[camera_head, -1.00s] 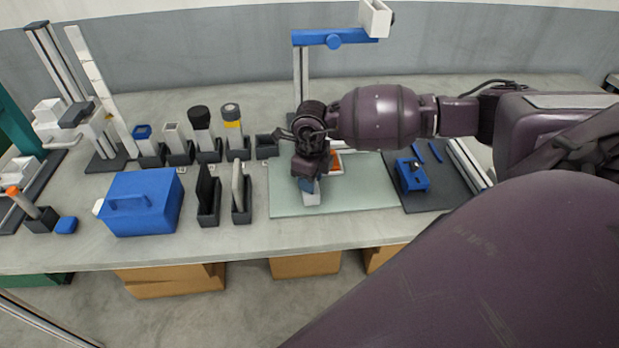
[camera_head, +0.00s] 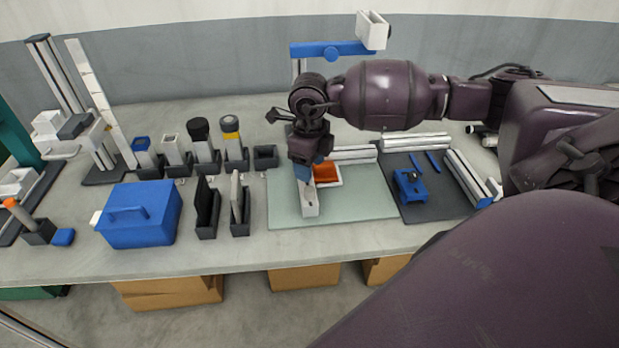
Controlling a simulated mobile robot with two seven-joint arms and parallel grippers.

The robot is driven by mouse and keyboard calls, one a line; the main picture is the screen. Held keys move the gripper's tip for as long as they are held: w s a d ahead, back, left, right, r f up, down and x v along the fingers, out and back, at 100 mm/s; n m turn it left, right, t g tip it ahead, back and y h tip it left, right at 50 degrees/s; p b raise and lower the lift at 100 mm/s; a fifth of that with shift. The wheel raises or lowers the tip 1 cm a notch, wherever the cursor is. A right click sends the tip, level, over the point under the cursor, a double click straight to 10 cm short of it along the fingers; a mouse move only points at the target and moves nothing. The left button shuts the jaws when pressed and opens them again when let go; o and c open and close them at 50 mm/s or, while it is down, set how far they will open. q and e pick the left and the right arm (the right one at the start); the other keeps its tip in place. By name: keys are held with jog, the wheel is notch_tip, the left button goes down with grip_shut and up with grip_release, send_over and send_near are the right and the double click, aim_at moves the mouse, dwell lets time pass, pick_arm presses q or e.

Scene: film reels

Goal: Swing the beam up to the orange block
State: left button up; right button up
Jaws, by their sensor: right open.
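A blue beam (camera_head: 348,47) sits high on an upright post at the back, with a white open box (camera_head: 371,30) at its right end. The beam looks nearly level. An orange block (camera_head: 327,172) lies in a shallow white tray on a pale glass mat (camera_head: 365,205). My right gripper (camera_head: 303,174) is open, pointing down just left of the orange block. A pale block (camera_head: 309,204) stands directly below its tips; whether they touch is unclear. My right wrist and forearm hide most of the beam's post. My left gripper is out of view.
Left of the mat are a blue handled box (camera_head: 140,215), dark slotted holders (camera_head: 208,222) and a row of containers (camera_head: 203,148). Right of it, a dark mat (camera_head: 430,203) carries a blue fixture (camera_head: 409,186) and rails. The mat's front right is clear.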

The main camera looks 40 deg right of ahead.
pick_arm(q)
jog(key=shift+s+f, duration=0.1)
pick_arm(e)
notch_tip(320, 180, up, 2)
jog(key=shift+r, duration=0.25)
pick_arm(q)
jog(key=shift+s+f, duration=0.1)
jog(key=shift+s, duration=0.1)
